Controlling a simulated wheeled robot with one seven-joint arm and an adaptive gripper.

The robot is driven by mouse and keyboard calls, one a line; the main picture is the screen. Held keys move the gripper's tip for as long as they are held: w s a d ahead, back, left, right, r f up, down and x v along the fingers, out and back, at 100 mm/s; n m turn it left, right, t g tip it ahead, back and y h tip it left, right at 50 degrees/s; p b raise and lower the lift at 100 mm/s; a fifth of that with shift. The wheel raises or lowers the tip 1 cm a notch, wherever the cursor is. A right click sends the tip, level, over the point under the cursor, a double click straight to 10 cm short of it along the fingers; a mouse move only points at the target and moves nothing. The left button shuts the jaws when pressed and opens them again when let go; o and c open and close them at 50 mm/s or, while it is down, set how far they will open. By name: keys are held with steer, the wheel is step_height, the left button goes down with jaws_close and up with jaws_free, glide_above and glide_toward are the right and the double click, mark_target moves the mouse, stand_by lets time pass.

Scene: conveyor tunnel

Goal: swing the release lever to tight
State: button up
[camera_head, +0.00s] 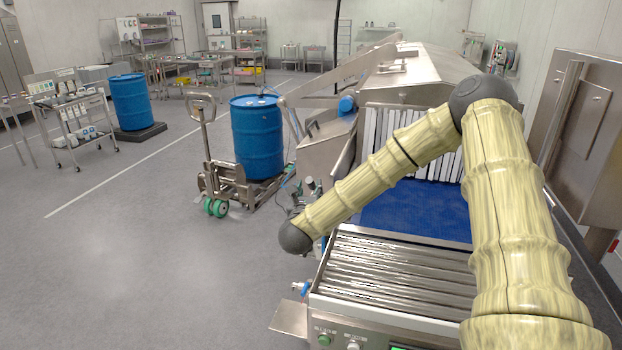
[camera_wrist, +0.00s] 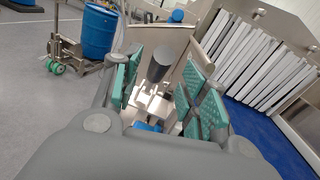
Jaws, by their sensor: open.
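My gripper (camera_wrist: 162,88) is open in the wrist view, with green pads on both fingers. One of these may be the release lever's grip; I cannot tell which, nor the lever's setting. Neither is clearly touched by the pads. In the head view my gripper (camera_head: 308,192) is small and partly hidden at the left side of the conveyor, beside a steel housing (camera_head: 325,148). No lever or tight marking is readable.
The conveyor has steel rollers (camera_head: 395,275), a blue belt (camera_head: 415,208) and white strip curtains (camera_wrist: 262,62) at the tunnel mouth. A pallet truck (camera_head: 208,150) with a blue drum (camera_head: 257,138) stands left of the housing. Open floor (camera_head: 150,260) lies to the left.

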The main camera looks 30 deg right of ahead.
mark_target(310, 186)
steer(key=shift+p+x, duration=0.85)
steer(key=shift+x, duration=1.4)
steer(key=shift+c, duration=0.3)
jaws_close()
